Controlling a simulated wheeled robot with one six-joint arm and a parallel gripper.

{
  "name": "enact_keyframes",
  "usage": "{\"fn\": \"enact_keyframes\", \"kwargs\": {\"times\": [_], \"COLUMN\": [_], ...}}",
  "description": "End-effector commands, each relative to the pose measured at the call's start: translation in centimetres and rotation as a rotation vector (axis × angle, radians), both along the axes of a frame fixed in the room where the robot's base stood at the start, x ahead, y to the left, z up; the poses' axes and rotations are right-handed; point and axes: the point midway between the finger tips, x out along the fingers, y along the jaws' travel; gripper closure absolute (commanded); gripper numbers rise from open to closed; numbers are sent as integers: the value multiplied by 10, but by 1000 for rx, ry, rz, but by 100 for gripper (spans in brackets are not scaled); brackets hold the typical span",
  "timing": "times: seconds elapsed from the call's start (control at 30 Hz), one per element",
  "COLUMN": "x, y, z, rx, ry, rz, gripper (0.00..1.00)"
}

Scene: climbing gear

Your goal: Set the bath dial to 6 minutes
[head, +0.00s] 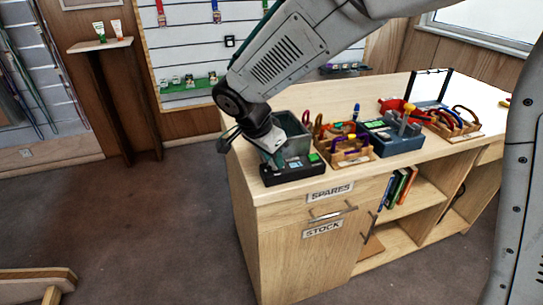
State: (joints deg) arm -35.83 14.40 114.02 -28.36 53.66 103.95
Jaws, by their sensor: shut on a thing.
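The bath is a grey-green open tub (298,142) at the near left end of the wooden counter. A black control panel (294,176) runs along its front, with a green patch (314,157) at its right. My gripper (277,164) points down onto the left part of this panel and is shut on the bath dial. The dial itself is hidden by the fingers, and its setting and markings cannot be read from here.
Wooden trays of coloured gear (345,153) and a blue-grey box (393,136) stand right of the bath on the counter (440,140). Below are a drawer marked SPARES (330,191) and a door marked STOCK (322,229).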

Motion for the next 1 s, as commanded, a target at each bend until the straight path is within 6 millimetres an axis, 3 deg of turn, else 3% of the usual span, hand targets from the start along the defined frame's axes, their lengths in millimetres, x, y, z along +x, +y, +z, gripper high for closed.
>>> {"fn": "enact_keyframes", "kwargs": {"times": [0.37,0.4,0.43,0.77,1.0], "x": [-2,-2,-2,-1,0], "y": [1,1,0,0,-1], "z": [-2,-2,-2,1,28], "rx": [0,0,0,1,2], "ry": [6,6,6,2,-1], "rz": [-6,-6,-6,-7,-20], "gripper": [96,70,64,64,64]}}
